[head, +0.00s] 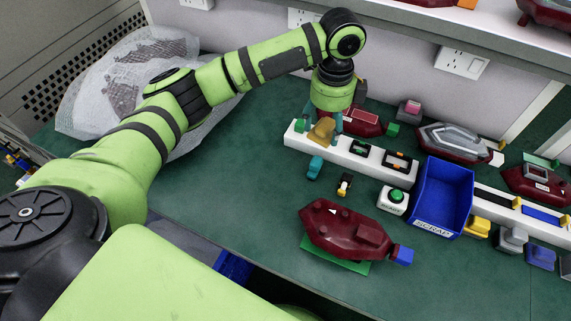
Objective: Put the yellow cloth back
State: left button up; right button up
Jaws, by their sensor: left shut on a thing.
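The yellow cloth (321,132) is a small mustard-coloured bundle at the left end of a long white rail (350,158). My left gripper (322,126) points down over that end of the rail, with its teal fingers on either side of the cloth, and is shut on it. I cannot tell whether the cloth touches the rail or hangs just above it. My right gripper is not in view.
A dark red lamp (345,232) lies in front on a green mat. A blue scrap bin (442,197) stands to the right, beside a white box with a green button (394,202). Another red lamp (362,121) is close behind my gripper.

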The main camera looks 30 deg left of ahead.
pick_arm(q)
jog(key=w+d+f+m+b, duration=0.1)
jog(key=w+f+m+b, duration=0.2)
jog(key=f+m, duration=0.45)
jog(key=m+p, duration=0.3)
jog(key=m, duration=0.1)
send_over(286, 162)
notch_tip(286, 162, down, 6)
jog(key=shift+w+f, duration=0.1)
notch_tip(286, 162, down, 4)
jog(key=shift+r, duration=0.1)
jog(key=shift+f, duration=0.2)
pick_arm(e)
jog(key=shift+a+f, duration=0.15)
pick_arm(q)
jog(key=shift+f, duration=0.15)
jog(key=o, duration=1)
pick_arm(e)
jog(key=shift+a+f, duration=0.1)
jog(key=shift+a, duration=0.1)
